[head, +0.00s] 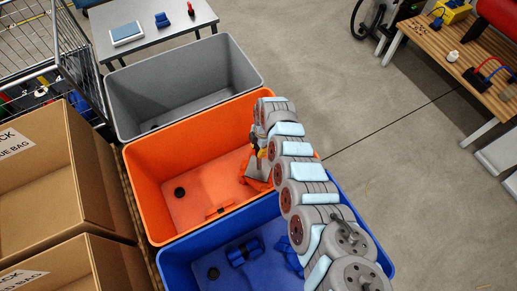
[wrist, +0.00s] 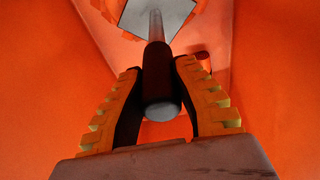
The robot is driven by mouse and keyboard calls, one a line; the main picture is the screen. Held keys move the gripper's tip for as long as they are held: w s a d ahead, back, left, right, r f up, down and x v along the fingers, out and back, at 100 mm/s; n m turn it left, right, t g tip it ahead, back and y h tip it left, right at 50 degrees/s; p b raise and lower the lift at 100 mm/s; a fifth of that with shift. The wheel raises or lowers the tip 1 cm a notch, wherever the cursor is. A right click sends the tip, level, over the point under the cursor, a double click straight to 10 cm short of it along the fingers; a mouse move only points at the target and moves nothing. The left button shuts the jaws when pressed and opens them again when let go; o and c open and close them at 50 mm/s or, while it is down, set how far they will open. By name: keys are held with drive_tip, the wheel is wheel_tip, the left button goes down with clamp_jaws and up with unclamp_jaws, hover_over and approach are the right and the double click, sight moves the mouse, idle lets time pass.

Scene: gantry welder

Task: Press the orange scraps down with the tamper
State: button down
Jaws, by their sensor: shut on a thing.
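My gripper (wrist: 158,100) is shut on the dark handle of the tamper (wrist: 157,70), filling the wrist view. The tamper's thin metal shaft runs from the handle to a flat pale plate, which also shows in the head view (head: 258,170). The plate is inside the orange bin (head: 160,190), at its right side. Orange scraps (head: 218,211) lie on the bin floor, and more orange pieces (head: 254,184) lie around the plate. I cannot tell whether the plate touches them. My arm hides the bin's right wall in part.
A grey bin (head: 185,85) stands behind the orange one, and a blue bin (head: 175,262) with blue scraps (head: 245,252) stands in front. Cardboard boxes (head: 50,190) and a wire cart (head: 45,45) are at left. Open floor (head: 330,80) lies right of the bins.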

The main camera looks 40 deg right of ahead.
drive_tip(key=shift+f+b, duration=1.9)
drive_tip(key=shift+f, duration=0.75)
drive_tip(key=shift+r, duration=0.1)
wheel_tip(320, 180, up, 22)
drive_tip(key=p, duration=2.2)
drive_tip(key=shift+p, duration=0.4)
